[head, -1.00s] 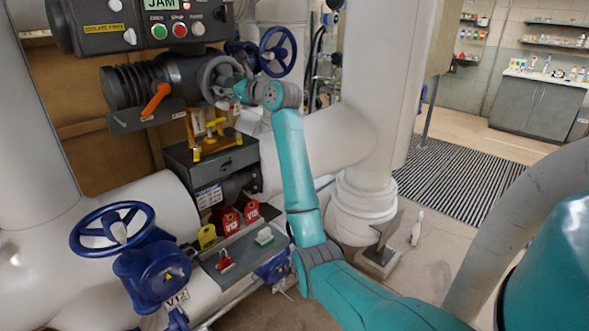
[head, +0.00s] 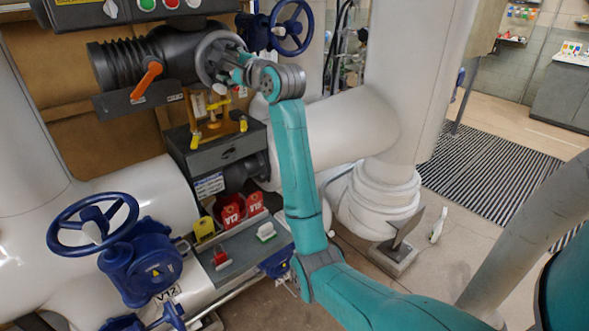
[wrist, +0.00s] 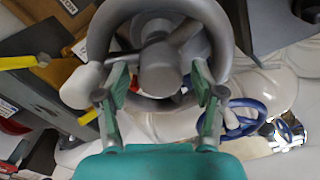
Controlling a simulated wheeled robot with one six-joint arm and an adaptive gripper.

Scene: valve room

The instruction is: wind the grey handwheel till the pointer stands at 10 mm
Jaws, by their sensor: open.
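The grey handwheel (head: 212,60) is on the end of the dark actuator with ribbed bellows, at the upper left in the head view. In the wrist view its thick grey rim (wrist: 225,30) and round hub (wrist: 158,66) fill the upper middle. A pale knob (wrist: 82,86) sits at the rim's left. My gripper (wrist: 160,82) is open, one teal finger on each side of the hub, close in front of the wheel. Whether the fingers touch it I cannot tell. In the head view my gripper (head: 240,70) partly hides the wheel. I cannot make out the pointer or a millimetre scale.
An orange lever (head: 147,80) is left of the wheel, and a blue handwheel (head: 291,27) close to its right. A yellow frame (head: 213,125) stands below on a dark box.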

